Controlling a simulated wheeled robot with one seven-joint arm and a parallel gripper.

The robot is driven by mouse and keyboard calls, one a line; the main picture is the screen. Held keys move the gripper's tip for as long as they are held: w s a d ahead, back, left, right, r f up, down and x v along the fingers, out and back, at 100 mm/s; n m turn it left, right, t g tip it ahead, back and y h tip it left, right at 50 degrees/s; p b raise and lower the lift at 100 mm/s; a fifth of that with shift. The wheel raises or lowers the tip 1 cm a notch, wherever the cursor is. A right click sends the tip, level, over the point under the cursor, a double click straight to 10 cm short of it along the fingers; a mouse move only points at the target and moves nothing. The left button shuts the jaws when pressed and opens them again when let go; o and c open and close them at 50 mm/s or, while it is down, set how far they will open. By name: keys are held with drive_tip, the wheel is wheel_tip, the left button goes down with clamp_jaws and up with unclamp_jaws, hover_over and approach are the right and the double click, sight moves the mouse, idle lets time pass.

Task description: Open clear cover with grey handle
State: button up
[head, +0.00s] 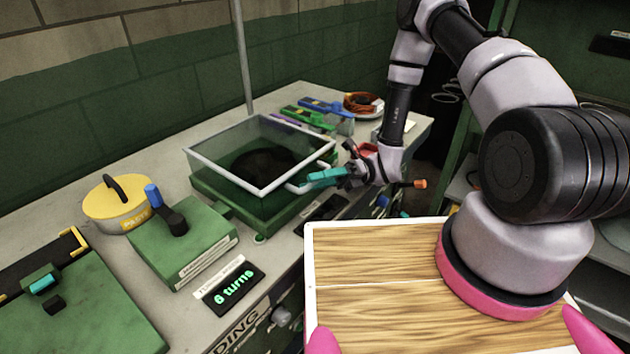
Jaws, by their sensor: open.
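The clear cover (225,168) is a see-through box with a pale grey frame. It sits over a green machine base (225,205), and a dark round shape shows inside it. Its grey handle (296,188) sticks out at the front right, low on the cover. My gripper (318,180) has teal fingers and is at the handle, coming from the right. The jaws are open. The fingers overlap the handle's right end in this view, so I cannot tell whether they touch it or surround it. The cover looks down on its base.
A green box with a blue-tipped lever (165,208), a yellow paste tin (120,205) and a display reading "6 turns" (238,285) stand to the left and front. A wall stands behind the bench.

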clamp_jaws()
idle(1.4)
